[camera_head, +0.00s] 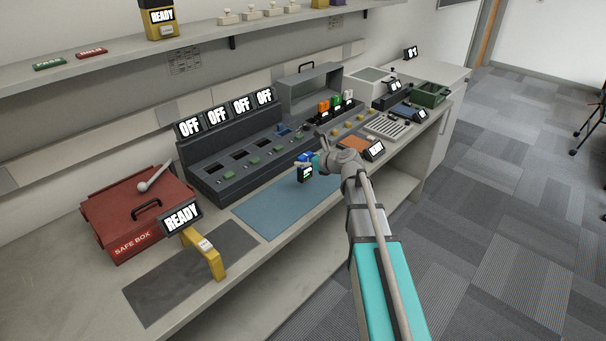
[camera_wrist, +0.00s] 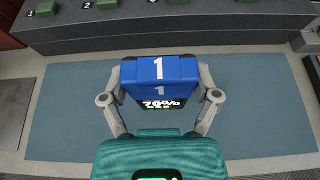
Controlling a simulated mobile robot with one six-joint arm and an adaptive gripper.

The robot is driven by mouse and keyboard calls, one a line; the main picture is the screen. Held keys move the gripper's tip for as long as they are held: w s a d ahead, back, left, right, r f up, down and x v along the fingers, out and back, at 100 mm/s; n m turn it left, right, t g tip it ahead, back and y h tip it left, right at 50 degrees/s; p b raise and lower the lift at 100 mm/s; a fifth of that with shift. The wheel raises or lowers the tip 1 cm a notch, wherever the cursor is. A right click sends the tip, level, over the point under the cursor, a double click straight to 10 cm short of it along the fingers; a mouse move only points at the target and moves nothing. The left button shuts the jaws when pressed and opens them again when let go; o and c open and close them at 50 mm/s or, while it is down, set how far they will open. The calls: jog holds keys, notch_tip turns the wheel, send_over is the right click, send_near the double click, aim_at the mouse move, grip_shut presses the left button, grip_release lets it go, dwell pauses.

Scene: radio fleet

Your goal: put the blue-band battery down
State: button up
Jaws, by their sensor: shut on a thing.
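The blue-band battery (camera_wrist: 160,72) has a blue top marked 1 and a dark face reading 70%. My gripper (camera_wrist: 160,98) is shut on it, with one finger on each side. In the head view, the battery (camera_head: 305,174) hangs upright from my gripper near the right part of the blue mat (camera_head: 262,212). The mat (camera_wrist: 60,115) also spreads below it in the wrist view. I cannot tell how large the gap to the mat is. My gripper hides part of the battery in the head view.
A dark charger (camera_head: 225,178) with several OFF displays stands behind the mat. A red safe box (camera_head: 125,222) and a yellow READY stand (camera_head: 215,262) are at the left. An orange pad (camera_head: 354,143) and a small display (camera_head: 374,151) are right of my gripper. Most of the mat is clear.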

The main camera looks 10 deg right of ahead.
aim_at(308, 168)
jog(key=shift+w, duration=0.1)
dwell(0.3)
jog(key=shift+w+a+f+b, duration=0.1)
jog(key=shift+w+f+b, duration=0.35)
jog(key=shift+f+b, duration=0.35)
jog(key=shift+s+f+b, duration=0.1)
jog(key=shift+f+b, duration=1.1)
jog(key=shift+f, duration=0.05)
jog(key=shift+f, duration=0.15)
jog(key=o, duration=1)
jog(key=shift+o, duration=0.2)
jog(key=shift+r, duration=0.3)
jog(key=p+v, duration=0.4)
jog(key=v, duration=0.8)
jog(key=shift+p, duration=0.3)
jog(key=shift+a+f, duration=0.1)
jog(key=shift+f, duration=0.05)
